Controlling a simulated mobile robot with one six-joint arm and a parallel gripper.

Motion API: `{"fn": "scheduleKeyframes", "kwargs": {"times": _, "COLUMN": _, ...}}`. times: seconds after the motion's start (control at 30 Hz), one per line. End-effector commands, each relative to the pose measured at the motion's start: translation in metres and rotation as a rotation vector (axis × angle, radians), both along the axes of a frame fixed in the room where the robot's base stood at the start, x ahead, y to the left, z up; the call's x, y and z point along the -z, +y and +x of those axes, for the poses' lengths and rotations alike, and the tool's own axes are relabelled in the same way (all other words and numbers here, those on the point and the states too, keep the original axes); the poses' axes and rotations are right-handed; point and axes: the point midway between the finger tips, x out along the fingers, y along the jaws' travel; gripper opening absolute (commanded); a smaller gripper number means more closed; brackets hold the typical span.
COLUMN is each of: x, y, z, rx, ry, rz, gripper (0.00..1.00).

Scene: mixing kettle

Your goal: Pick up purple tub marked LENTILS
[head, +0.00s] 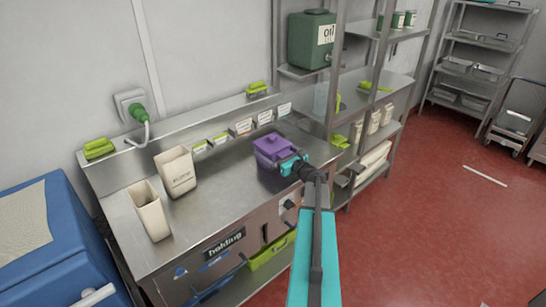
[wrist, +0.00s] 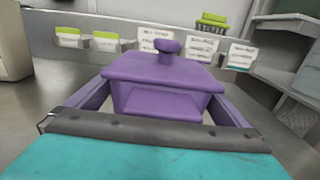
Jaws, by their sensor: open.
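The purple tub (head: 272,149) stands upright on the steel counter, towards its right end. It has a lid with a round knob, and it fills the middle of the wrist view (wrist: 165,75). I cannot read any marking on it. My gripper (head: 284,160) is at the near right side of the tub in the head view. In the wrist view my gripper (wrist: 160,105) is open, with a finger on each side of the tub's body below the lid. I cannot tell whether the fingers touch it.
Two cream containers (head: 175,171) (head: 150,211) stand on the steel counter (head: 215,190) to the left. Several label cards (head: 242,126) line the back ledge. A shelf post (head: 333,90) rises close to the right of the tub. The red floor (head: 430,220) is open at the right.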

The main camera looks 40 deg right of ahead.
Motion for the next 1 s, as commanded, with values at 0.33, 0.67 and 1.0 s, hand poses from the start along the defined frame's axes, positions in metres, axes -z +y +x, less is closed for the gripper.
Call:
{"fn": "scheduleKeyframes", "kwargs": {"times": 0.33, "x": 0.000, "y": 0.000, "z": 0.000, "rx": 0.000, "ry": 0.000, "rz": 0.000, "gripper": 0.56}}
{"fn": "scheduleKeyframes", "kwargs": {"times": 0.67, "x": -0.002, "y": -0.001, "z": -0.001, "rx": 0.000, "ry": -0.003, "rz": 0.000, "gripper": 0.45}}
{"fn": "scheduleKeyframes", "kwargs": {"times": 1.0, "x": -0.012, "y": -0.001, "z": -0.001, "rx": 0.000, "ry": -0.004, "rz": 0.000, "gripper": 0.45}}
